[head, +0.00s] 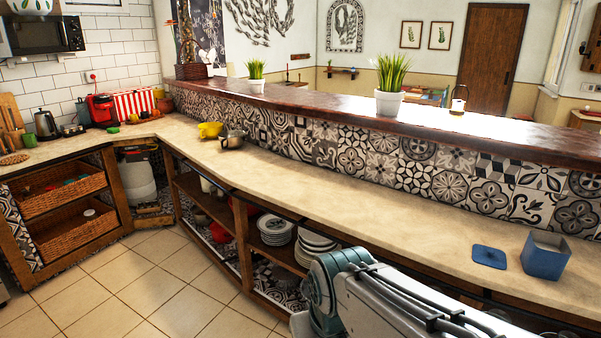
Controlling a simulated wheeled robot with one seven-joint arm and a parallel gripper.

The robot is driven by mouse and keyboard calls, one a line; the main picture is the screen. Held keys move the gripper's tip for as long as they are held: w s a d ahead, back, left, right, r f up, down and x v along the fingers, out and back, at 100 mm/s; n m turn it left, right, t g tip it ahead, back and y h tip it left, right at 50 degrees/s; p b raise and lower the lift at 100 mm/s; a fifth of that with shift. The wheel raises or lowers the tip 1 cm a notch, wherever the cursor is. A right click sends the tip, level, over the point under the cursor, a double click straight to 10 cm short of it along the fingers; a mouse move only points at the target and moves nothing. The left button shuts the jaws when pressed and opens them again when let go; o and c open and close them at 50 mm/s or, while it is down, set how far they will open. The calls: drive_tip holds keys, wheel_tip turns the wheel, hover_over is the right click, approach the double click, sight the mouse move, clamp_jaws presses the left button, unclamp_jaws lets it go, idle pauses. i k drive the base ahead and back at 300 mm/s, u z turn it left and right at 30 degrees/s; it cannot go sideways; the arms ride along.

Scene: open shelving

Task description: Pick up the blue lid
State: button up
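A flat, square blue lid (489,257) lies on the beige counter (400,215) at the right of the head view. A blue square box (545,255) stands upright just to the right of the lid, its top open, with a small gap between them. My arm shows at the bottom, in front of the counter and to the left of the lid. My gripper is not in the picture.
Tiled backsplash (350,150) rises behind the counter under a raised wooden ledge (450,118) with potted plants. A yellow bowl (210,130) and a metal pot (232,140) stand farther left. The counter between pot and lid is clear. Plates (316,245) fill open shelves below.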

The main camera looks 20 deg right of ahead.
sight(485, 255)
drive_tip(key=z, duration=0.95)
drive_tip(key=i, duration=0.9)
drive_tip(key=z, duration=0.95)
drive_tip(key=i, duration=0.5)
drive_tip(key=z, duration=0.25)
